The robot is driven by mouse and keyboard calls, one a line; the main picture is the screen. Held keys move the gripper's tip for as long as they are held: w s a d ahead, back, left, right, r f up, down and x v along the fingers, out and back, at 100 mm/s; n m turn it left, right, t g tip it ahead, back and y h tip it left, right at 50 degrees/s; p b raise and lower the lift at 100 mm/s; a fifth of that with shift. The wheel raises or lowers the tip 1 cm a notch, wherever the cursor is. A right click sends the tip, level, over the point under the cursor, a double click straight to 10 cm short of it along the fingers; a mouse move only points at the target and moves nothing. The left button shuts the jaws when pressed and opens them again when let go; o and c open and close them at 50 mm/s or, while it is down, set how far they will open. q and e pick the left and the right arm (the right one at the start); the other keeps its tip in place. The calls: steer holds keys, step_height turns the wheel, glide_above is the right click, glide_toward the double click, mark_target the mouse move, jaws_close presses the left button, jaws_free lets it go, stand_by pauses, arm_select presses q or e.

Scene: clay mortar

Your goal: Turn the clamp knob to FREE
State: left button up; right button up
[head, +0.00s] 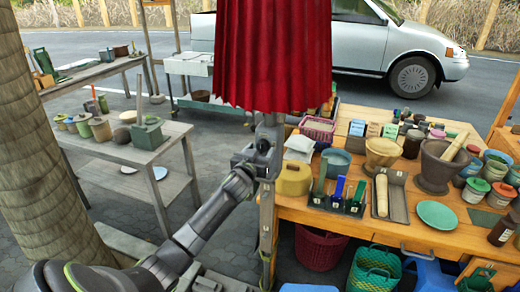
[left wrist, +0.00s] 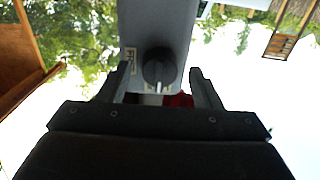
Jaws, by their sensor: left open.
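The clamp knob (left wrist: 158,68) is dark and round, on the face of a grey clamp block (left wrist: 180,25) in the left wrist view. A white pointer mark on the knob points to the bottom of that picture. A pale label lies left of the knob; its lettering is too small to read surely. My left gripper (left wrist: 159,75) is open, with one finger on each side of the knob and gaps visible. In the head view my left gripper (head: 260,152) is at the post (head: 267,215) below the red parasol cloth (head: 272,55); the knob is hidden there. My right gripper is out of view.
A wooden table (head: 400,232) full of pots, a mortar (head: 437,165) and tools stands right of the post. A grey bench (head: 150,147) with pots stands left. A tree trunk (head: 45,150) is at far left.

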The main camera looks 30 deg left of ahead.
arm_select(q)
steer(key=shift+w, duration=0.25)
steer(key=c, duration=1)
